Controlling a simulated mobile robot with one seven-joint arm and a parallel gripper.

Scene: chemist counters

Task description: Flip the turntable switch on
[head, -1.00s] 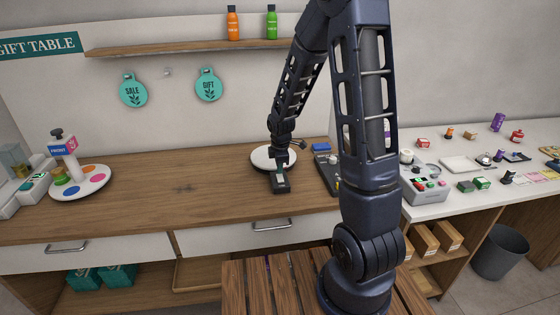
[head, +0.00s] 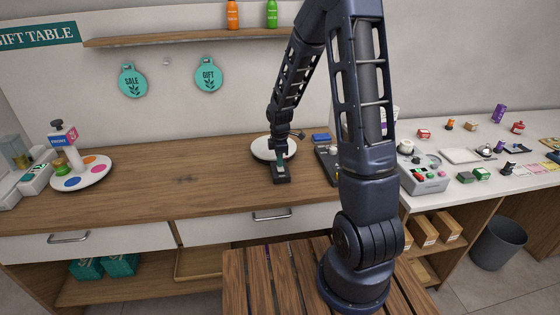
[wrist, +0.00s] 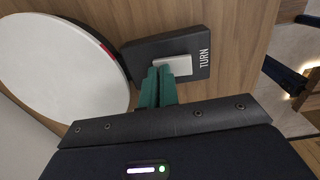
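The white round turntable (head: 268,150) stands on the wooden counter. In the wrist view its disc (wrist: 52,65) fills the left side, with a red mark at its rim. Beside it is a black switch box (head: 281,179), labelled TURN in the wrist view (wrist: 196,70). A pale rocker switch (wrist: 174,65) sits on its top. My gripper (wrist: 158,72) has its two teal fingers close together, with nothing seen between them. The fingertips are at the rocker's left end and partly cover it; contact is unclear. In the head view my gripper (head: 281,158) is over the box's far part.
A round display with coloured dots (head: 94,178) stands at the counter's left. A blue object (head: 321,137) and a dark tray (head: 325,160) lie right of the switch. The counter's middle is clear. A white counter at right holds many small items.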

